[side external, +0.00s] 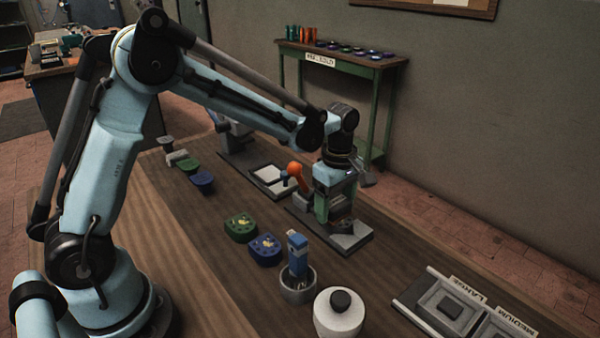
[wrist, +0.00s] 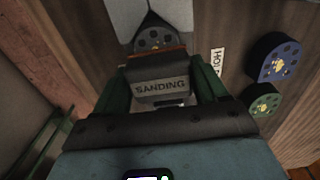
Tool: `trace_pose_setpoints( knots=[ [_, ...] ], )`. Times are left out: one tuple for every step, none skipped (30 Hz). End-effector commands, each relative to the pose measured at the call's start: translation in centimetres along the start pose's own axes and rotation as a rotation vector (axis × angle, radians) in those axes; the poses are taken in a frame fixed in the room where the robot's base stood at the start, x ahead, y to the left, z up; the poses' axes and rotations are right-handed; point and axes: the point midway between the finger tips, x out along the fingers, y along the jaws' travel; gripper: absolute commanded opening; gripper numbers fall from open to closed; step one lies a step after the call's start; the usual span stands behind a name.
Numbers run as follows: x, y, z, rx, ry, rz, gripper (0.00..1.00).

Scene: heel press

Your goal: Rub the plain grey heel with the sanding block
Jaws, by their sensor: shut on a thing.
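My gripper (side external: 337,208) is shut on the sanding block (wrist: 160,88), which is grey, reads SANDING and sits between the green fingers in the wrist view.
An orange-topped fixture (side external: 297,172) stands close left of my gripper. Green (side external: 240,228) and blue (side external: 265,249) heels with yellow marks lie nearer the camera. A cup (side external: 297,288) holding a blue-handled tool, a white jar (side external: 339,318) and a labelled tray (side external: 425,304) stand in front.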

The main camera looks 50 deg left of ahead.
Motion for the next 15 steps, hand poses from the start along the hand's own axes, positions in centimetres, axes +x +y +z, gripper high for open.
trace_pose_setpoints(
  knots=[
    [0.0,0.0,-0.6,-0.004,0.0,0.0,0.48],
    [0.0,0.0,-0.8,-0.004,0.0,0.0,0.48],
    [0.0,0.0,-1.2,-0.003,0.0,0.0,0.48],
    [0.0,0.0,-1.5,-0.003,0.001,0.0,0.48],
    [0.0,0.0,-1.7,-0.003,0.001,0.0,0.48],
    [0.0,0.0,-1.5,0.0,0.0,0.0,0.48],
    [0.0,0.0,-1.1,0.002,0.0,0.0,0.48],
    [0.0,0.0,-0.8,0.003,0.0,0.0,0.48],
    [0.0,0.0,-0.4,0.003,0.0,0.0,0.48],
    [0.0,0.0,-0.1,0.002,0.0,0.0,0.48],
    [0.0,0.0,0.1,0.002,0.0,0.0,0.48],
    [0.0,0.0,0.5,0.003,0.0,0.0,0.48],
    [0.0,0.0,0.8,0.003,0.0,0.0,0.48],
    [0.0,0.0,1.1,0.003,0.0,0.0,0.48],
    [0.0,0.0,1.4,0.002,0.0,0.0,0.48]
  ],
)
